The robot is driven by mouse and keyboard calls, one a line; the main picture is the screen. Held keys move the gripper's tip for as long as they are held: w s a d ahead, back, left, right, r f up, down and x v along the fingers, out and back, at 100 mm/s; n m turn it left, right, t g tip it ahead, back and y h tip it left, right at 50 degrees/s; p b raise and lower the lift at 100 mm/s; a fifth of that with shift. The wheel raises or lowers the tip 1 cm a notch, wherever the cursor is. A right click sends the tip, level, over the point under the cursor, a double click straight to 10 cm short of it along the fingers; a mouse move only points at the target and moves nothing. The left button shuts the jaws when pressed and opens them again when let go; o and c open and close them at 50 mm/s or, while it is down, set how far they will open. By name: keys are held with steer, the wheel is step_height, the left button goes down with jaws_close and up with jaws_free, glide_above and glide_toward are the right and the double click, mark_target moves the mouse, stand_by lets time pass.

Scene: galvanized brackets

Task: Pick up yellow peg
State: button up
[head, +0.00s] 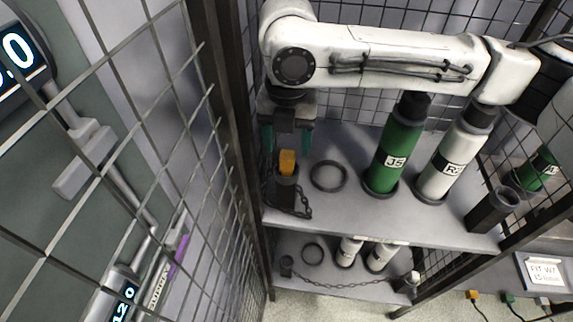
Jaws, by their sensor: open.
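The yellow peg (287,162) is a small yellow-orange block seen in the head view. It sits upright at the top of a dark post (285,190) at the left front corner of the upper shelf. My gripper (287,145) is directly above the peg, with its green-tipped fingers apart on the left and right. The fingertips appear near the height of the peg's top. I cannot tell whether they touch it. The lower part of the peg is hidden in the post.
A green cylinder (394,152) and a white cylinder (452,158) stand right on the shelf (340,215). An empty black ring (328,176) lies beside the post. A chain (300,210) hangs at the post. Wire mesh walls and a dark upright close in on the left.

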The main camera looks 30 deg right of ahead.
mark_target(287, 155)
steer(key=shift+w+d+f+p, duration=0.1)
steer(key=shift+w+f+p, duration=0.15)
steer(key=shift+f, duration=1.05)
steer(key=shift+w+d+f+p, duration=0.1)
steer(key=shift+w+f+p, duration=0.1)
steer(key=shift+f, duration=1.1)
jaws_close()
steer(key=shift+r, duration=0.2)
